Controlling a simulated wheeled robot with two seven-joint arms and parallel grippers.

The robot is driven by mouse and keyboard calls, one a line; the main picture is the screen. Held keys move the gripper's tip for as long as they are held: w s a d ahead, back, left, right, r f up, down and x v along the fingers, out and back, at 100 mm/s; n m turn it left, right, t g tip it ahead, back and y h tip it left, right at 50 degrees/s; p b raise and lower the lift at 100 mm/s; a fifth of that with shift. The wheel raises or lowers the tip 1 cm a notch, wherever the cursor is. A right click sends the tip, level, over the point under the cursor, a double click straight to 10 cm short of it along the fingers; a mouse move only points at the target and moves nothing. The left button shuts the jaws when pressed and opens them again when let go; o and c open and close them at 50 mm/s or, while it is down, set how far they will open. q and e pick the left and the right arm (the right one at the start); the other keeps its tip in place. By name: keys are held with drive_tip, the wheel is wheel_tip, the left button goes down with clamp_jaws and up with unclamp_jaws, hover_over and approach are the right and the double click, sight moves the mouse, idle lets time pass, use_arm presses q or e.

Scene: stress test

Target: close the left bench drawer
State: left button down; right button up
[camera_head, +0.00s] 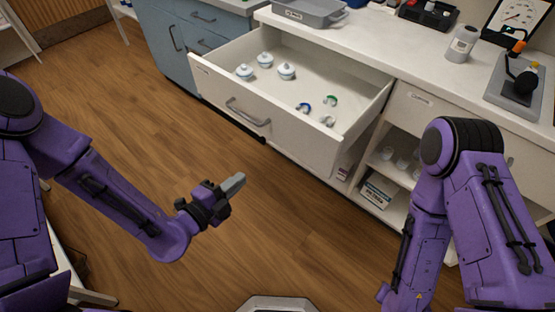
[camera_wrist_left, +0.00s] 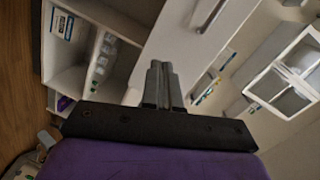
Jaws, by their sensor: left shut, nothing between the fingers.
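The left bench drawer (camera_head: 240,110) is pulled well out from the white bench in the head view. Its grey bar handle (camera_head: 248,113) is on the front panel. Inside lie several small lidded pale pots and a few small curved pieces, some blue or green. My left gripper (camera_head: 233,185) is shut and empty, in front of and below the drawer front, apart from it in the head view. In the left wrist view the shut fingers (camera_wrist_left: 160,75) point toward the white drawer front, whose handle (camera_wrist_left: 210,14) shows at the top. My right gripper is out of view.
The white bench top (camera_head: 400,55) holds a grey tray (camera_head: 309,12), a jar (camera_head: 462,44) and a black-and-orange device on a grey board. Open shelves (camera_head: 385,190) with a box are right of the drawer. A blue-grey cabinet (camera_head: 165,45) stands left. Wooden floor is clear before the drawer.

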sight(287, 135)
use_arm(q)
drive_tip(key=w+d+r+m, duration=0.1)
drive_tip(key=w+d, duration=0.2)
drive_tip(key=w+d+m+h+p, duration=0.1)
drive_tip(key=w+d, duration=0.2)
drive_tip(key=w, duration=0.1)
drive_tip(key=w+d+r+m+t+h, duration=0.1)
drive_tip(key=w+d+m, duration=0.1)
drive_tip(key=w+d, duration=0.1)
drive_tip(key=shift+w+d+r, duration=0.2)
drive_tip(key=shift+w+r, duration=0.15)
drive_tip(key=shift+w+d, duration=0.3)
drive_tip(key=shift+w, duration=0.1)
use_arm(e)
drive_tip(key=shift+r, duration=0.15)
use_arm(q)
drive_tip(key=shift+w, duration=0.1)
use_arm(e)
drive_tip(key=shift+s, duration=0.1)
